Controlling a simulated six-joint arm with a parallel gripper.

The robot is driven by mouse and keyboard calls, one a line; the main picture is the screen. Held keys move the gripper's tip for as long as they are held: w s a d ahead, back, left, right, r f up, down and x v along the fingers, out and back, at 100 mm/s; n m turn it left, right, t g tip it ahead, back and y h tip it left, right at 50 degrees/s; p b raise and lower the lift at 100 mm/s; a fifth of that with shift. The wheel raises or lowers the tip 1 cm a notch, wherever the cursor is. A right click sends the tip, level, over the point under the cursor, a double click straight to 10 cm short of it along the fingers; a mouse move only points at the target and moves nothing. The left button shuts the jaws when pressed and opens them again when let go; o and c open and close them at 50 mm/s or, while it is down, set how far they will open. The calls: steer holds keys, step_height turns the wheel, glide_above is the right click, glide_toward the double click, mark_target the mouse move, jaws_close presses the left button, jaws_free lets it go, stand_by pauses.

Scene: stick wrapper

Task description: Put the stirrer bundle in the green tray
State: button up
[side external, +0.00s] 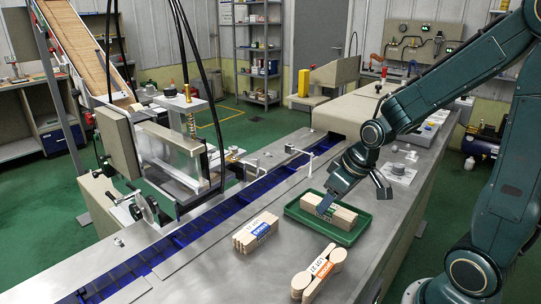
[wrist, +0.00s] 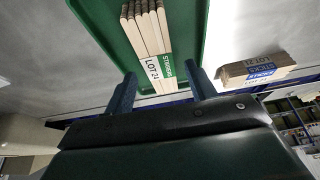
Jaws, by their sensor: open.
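The stirrer bundle (side external: 345,216), pale flat sticks with a white and green band, lies inside the green tray (side external: 347,238). In the wrist view the bundle (wrist: 146,28) shows a label reading "LOT 24" on the tray floor, and the tray (wrist: 103,30) surrounds it. My gripper (side external: 326,203) is over the tray, at the bundle. In the wrist view my gripper (wrist: 161,74) is open, with one blue finger on each side of the bundle's near end. Whether the fingers touch the bundle is hard to tell.
A blue-labelled stick bundle (side external: 256,232) stands left of the tray on the metal table; it also shows in the wrist view (wrist: 250,70). An orange-labelled bundle with rounded ends (side external: 318,272) lies in front. A blue conveyor channel (side external: 190,232) runs along the left.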

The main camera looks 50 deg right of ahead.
steer(key=v, duration=1)
steer(key=shift+r, duration=0.2)
steer(key=shift+s, duration=0.15)
stand_by(0.3)
steer(key=s+a+r+t, duration=0.1)
steer(key=s+a+r, duration=0.2)
steer(key=s+a, duration=0.3)
steer(key=shift+s+a, duration=0.35)
steer(key=shift+s, duration=0.85)
